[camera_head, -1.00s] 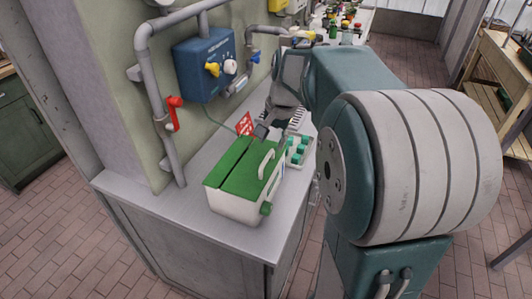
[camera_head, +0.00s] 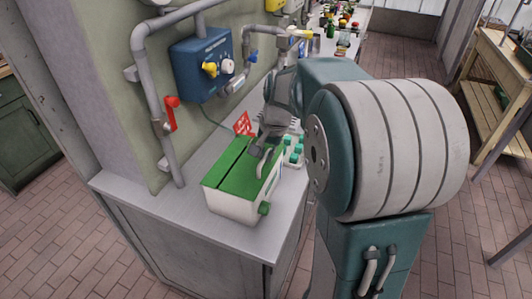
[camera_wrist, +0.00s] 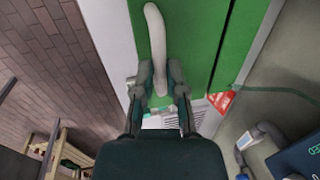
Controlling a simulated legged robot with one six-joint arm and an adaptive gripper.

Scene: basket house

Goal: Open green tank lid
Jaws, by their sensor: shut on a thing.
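The tank (camera_head: 232,205) is a white box with a green lid (camera_head: 236,172) on the counter's near end. The lid lies flat and shut, with a dark seam across it. A pale curved handle (camera_head: 262,165) stands on the lid's right part. My gripper (camera_head: 261,148) reaches down from behind and is shut on the handle's far end. In the wrist view, the two fingers (camera_wrist: 161,78) sit on either side of the handle (camera_wrist: 156,35), with the green lid (camera_wrist: 195,40) beneath. The fingers partly hide the handle's end.
A tray of small green-topped items (camera_head: 294,150) stands right behind the tank. A red sign (camera_head: 243,124) is behind it on the left. A grey pipe with a red valve handle (camera_head: 171,112) and a blue control box (camera_head: 203,64) are on the wall. Counter (camera_head: 170,196) left of the tank is clear.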

